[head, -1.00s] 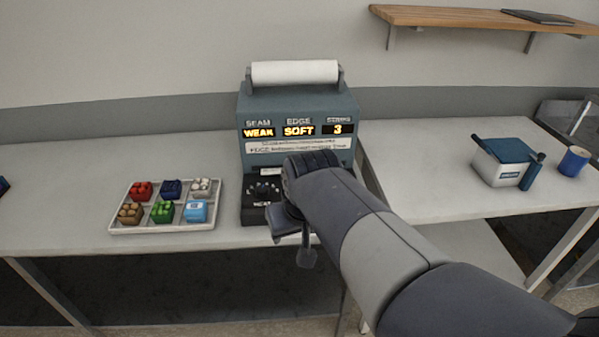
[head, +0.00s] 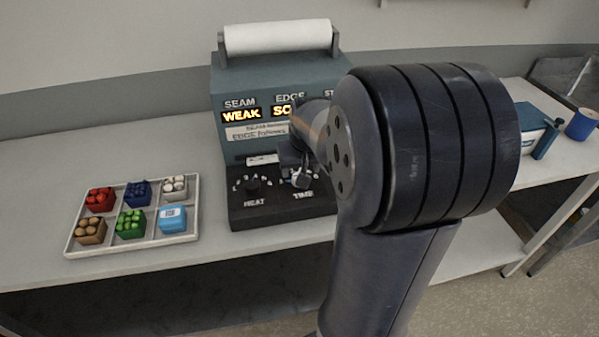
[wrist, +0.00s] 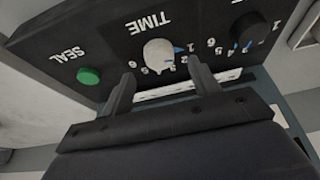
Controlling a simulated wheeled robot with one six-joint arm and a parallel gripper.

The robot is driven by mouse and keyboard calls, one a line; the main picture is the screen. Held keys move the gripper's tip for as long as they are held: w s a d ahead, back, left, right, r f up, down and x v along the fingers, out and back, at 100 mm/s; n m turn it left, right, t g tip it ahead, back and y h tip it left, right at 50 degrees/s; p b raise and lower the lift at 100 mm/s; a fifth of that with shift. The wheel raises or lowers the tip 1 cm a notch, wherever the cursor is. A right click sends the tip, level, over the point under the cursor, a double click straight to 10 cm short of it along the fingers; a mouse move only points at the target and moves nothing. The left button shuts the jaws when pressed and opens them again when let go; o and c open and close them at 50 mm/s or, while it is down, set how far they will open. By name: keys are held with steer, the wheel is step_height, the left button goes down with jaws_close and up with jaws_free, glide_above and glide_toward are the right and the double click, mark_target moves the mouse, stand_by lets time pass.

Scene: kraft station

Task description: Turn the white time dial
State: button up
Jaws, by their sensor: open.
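The white time dial (wrist: 158,53) sits on the machine's black control panel, beside the word TIME. A small blue mark shows at its edge. It is also partly visible in the head view (head: 302,179). My gripper (wrist: 163,72) is open, with its two fingers on either side of the dial's near side in the wrist view. I cannot tell whether they touch it. In the head view my arm hides the fingers' detail and the panel's right part. The machine (head: 228,150) shows WEAK under SEAM; its EDGE display is partly covered.
The black heat dial (wrist: 249,26) and green seal button (wrist: 89,75) flank the time dial.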

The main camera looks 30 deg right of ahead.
steer(key=shift+x, duration=1.75)
steer(key=shift+c, duration=0.2)
steer(key=c, duration=0.9)
